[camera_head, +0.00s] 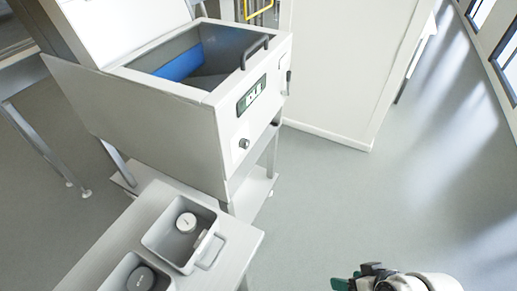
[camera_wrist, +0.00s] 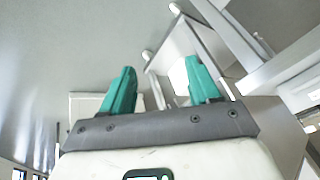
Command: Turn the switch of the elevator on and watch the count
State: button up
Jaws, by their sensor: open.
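A grey-white machine (camera_head: 170,112) with an open bin stands at the upper middle of the head view. Its front panel carries a small dark display with a green edge (camera_head: 251,94), too small to read as a count. A round dark knob (camera_head: 244,143), which looks like the switch, sits below the display; its setting cannot be told. My gripper (camera_head: 345,282) is at the bottom right of the head view, apart from the machine and well to the right of and below the knob. In the wrist view its two teal fingers (camera_wrist: 160,85) are spread with nothing between them.
A large white cabinet (camera_head: 340,65) stands behind right. Grey floor (camera_head: 350,200) is clear in the middle and right.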

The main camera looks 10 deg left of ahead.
jog(key=w+a+f+n+t+y+b, duration=0.2)
jog(key=w+a+n+y+b, duration=0.35)
jog(key=w, duration=0.65)
jog(key=n+y+b, duration=0.7)
jog(key=y+b, duration=0.1)
jog(key=b, duration=0.8)
send_near(248, 145)
jog(key=shift+t+h, duration=0.25)
jog(key=shift+t, duration=0.05)
jog(key=x, duration=0.8)
jog(key=shift+s+a+r+b, duration=0.15)
jog(key=shift+a+r+b, duration=0.1)
jog(key=shift+b, duration=0.1)
jog(key=shift+c, duration=0.3)
jog(key=c, duration=1)
